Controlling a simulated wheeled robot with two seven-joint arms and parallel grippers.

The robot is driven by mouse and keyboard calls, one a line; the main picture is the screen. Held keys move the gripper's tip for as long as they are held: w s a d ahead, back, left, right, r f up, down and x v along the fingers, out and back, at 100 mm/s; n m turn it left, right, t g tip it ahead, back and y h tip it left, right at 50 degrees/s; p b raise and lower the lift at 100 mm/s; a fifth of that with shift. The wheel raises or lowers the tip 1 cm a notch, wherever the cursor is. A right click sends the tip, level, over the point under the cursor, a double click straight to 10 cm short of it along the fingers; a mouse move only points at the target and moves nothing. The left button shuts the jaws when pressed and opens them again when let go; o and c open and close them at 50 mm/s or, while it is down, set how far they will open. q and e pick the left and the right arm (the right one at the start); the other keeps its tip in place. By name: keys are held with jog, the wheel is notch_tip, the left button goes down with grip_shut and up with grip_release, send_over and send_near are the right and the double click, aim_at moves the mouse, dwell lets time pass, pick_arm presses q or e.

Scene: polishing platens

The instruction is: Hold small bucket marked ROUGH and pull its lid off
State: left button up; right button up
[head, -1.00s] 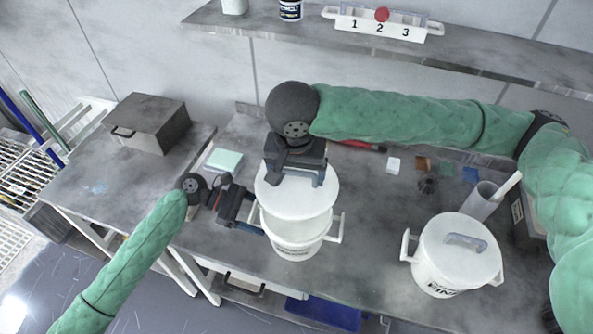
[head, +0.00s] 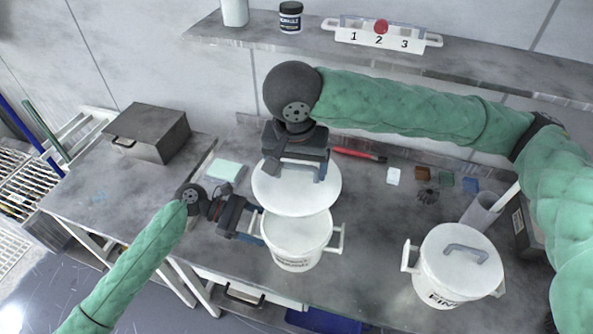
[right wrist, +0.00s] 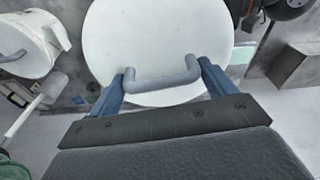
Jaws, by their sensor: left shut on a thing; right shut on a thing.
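The small white bucket (head: 296,256) stands on the bench in the middle of the head view, its dark marking too small to read. My left gripper (head: 256,228) is shut on the bucket's left side handle. The round white lid (head: 275,198) is off the bucket, raised above and behind it, with the bucket's pale mouth showing below. My right gripper (head: 300,168) is shut on the lid's grey handle. In the right wrist view, the handle (right wrist: 163,76) lies between the blue fingers and the lid (right wrist: 160,30) hangs beyond them.
A second white bucket, marked FINE (head: 440,285), stands lidded at the right. A grey cylinder (head: 482,212), small coloured blocks, a red-handled tool (head: 358,154) and a pale green pad (head: 225,170) lie around. A metal box (head: 150,132) is at left; a shelf (head: 480,62) runs behind.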

dwell(0.3)
pick_arm(q)
jog(key=o, duration=1.1)
jog(key=shift+o, duration=0.2)
jog(key=v, duration=1.2)
